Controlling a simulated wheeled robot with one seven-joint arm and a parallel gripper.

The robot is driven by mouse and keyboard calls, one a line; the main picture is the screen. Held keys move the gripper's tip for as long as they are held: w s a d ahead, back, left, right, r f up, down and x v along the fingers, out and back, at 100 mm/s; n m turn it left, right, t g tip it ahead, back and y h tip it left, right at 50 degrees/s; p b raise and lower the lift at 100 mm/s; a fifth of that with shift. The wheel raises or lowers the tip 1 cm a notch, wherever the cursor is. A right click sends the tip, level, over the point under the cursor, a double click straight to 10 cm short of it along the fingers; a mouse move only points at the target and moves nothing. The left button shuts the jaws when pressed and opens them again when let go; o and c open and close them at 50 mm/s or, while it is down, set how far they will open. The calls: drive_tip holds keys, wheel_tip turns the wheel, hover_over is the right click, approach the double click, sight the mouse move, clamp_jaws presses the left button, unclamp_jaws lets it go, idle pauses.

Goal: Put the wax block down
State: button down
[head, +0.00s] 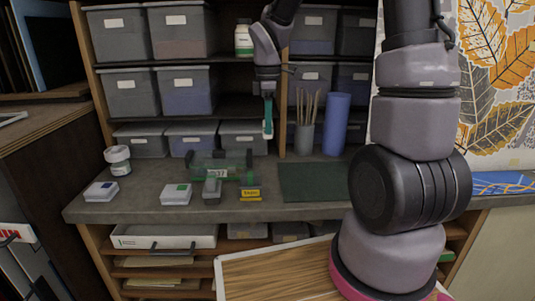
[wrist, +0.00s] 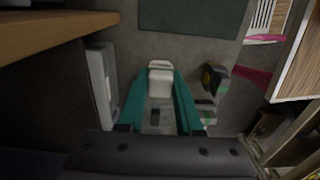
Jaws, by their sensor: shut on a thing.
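My gripper (head: 267,132) hangs over the back of the grey workbench (head: 140,205), pointing down with teal fingers. It is shut on a pale, whitish block, which I take to be the wax block. The wax block (wrist: 160,68) shows between the two fingertips in the wrist view. In the head view the fingers mostly hide it, and only a thin light strip shows. It appears to be above the bench surface; the exact gap is unclear.
A clear green case (head: 205,166) lies left of my gripper. A yellow-labelled dark item (head: 250,193), a grey item (head: 212,188) and white-lidded boxes (head: 176,194) line the front. A dark green mat (head: 312,182), a stick cup (head: 304,139) and a blue roll (head: 335,124) are to the right.

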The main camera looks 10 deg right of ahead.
drive_tip(key=shift+w+d+f, duration=0.1)
drive_tip(key=shift+w+f, duration=0.35)
drive_tip(key=shift+f, duration=1.4)
drive_tip(key=shift+w+d+f, duration=0.1)
drive_tip(key=shift+w+f, duration=0.4)
drive_tip(key=shift+f, duration=1.35)
drive_tip(key=shift+w+d+f, duration=0.1)
drive_tip(key=shift+w+f, duration=0.35)
drive_tip(key=shift+f, duration=1.4)
drive_tip(key=shift+f, duration=0.1)
drive_tip(key=c, duration=0.6)
unclamp_jaws()
